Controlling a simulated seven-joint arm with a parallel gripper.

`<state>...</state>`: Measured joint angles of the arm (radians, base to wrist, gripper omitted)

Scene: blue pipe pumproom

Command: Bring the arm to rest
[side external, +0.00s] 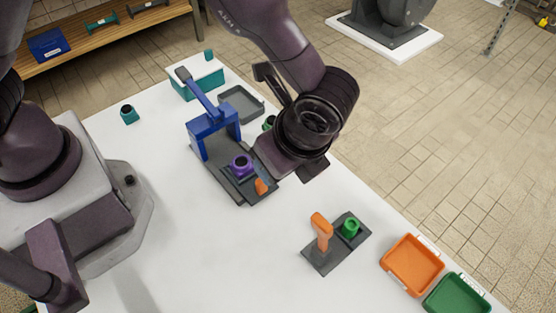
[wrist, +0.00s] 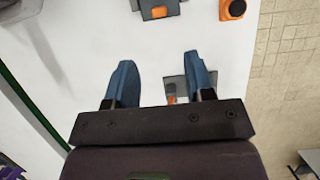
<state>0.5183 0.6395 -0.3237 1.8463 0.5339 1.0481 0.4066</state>
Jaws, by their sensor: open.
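My gripper (wrist: 160,80) shows in the wrist view with its two blue fingers wide apart and nothing held between them. A grey plate with a small orange part (wrist: 171,92) lies below, partly hidden by the right finger and the gripper body. In the side view my arm reaches down from the top, and the dark gripper body (side external: 287,160) is over the far side of the white table (side external: 200,265). It is close beside the blue press-like fixture (side external: 213,122) and a purple round part (side external: 241,165). Its fingers are mostly hidden there.
An orange-handled fixture (side external: 321,232) with a green part (side external: 350,227) stands front right. An orange bin (side external: 412,264) and a green bin (side external: 457,296) are at the right edge. A grey tray (side external: 241,103) and teal box (side external: 198,83) stand behind. The table's front middle is clear.

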